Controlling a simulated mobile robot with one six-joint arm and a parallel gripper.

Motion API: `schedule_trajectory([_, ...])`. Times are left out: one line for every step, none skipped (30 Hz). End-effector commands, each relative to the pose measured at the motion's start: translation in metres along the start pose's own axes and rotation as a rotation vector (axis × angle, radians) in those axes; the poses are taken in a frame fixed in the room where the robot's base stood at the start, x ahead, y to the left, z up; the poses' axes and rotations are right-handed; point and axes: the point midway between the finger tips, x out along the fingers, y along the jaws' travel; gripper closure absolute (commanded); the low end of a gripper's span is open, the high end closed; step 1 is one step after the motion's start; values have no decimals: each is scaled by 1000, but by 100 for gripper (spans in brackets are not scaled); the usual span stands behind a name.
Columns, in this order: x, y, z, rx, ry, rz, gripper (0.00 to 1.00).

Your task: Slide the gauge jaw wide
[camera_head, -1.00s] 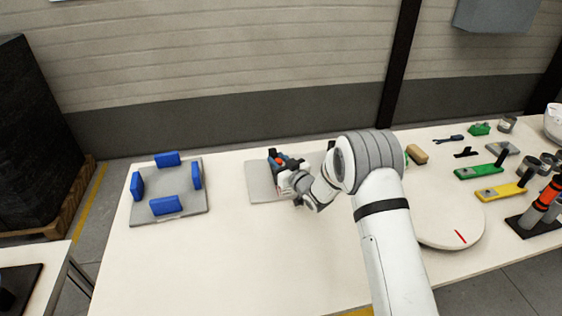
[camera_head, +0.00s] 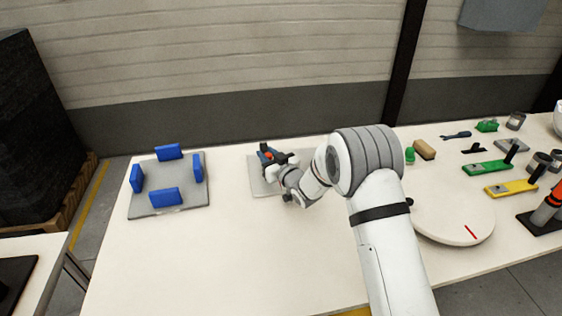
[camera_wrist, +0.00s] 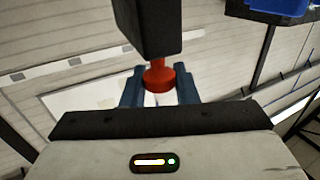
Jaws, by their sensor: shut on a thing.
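My gripper (camera_head: 269,159) is at the back middle of the white table, over a light grey plate (camera_head: 259,183). In the wrist view my gripper (camera_wrist: 159,88) has its blue-grey fingers on either side of a red knob (camera_wrist: 159,73) and is shut on it. The knob joins a black block (camera_wrist: 147,25), which looks like the gauge's sliding jaw. In the head view the knob shows as a small red spot (camera_head: 267,154). My gripper and arm hide much of the gauge and the right part of the plate, so the jaw's opening cannot be read.
A grey board (camera_head: 182,201) with blue blocks stands at the left. A white turntable (camera_head: 452,222) with a red mark is to the right of my arm. Green (camera_head: 487,168) and yellow (camera_head: 513,190) gauges lie further right. The table's front middle is clear.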

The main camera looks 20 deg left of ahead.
Motion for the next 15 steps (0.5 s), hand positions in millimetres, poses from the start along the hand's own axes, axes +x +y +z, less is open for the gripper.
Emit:
schedule_trajectory([2,-5,2,-1,5,-1,100])
schedule_trajectory([3,-7,1,-1,4,-1,100])
schedule_trajectory([4,-8,0,0,4,0,100])
schedule_trajectory([4,-9,0,0,4,0,100])
schedule_trajectory([4,-10,-1,0,4,0,100])
schedule_trajectory([4,-10,-1,0,3,0,100])
schedule_trajectory([5,-10,-2,0,3,0,100])
schedule_trajectory([5,-10,-2,0,3,0,100])
schedule_trajectory([5,-10,-2,0,3,0,100])
schedule_trajectory([5,-11,-2,0,3,-1,100])
schedule_trajectory([5,-11,-2,0,3,-1,100])
schedule_trajectory([5,-11,-2,0,3,-1,100])
schedule_trajectory([5,-11,-2,0,3,-2,100])
schedule_trajectory([5,-11,-2,0,3,-2,72])
schedule_trajectory([5,-11,-2,0,3,-2,69])
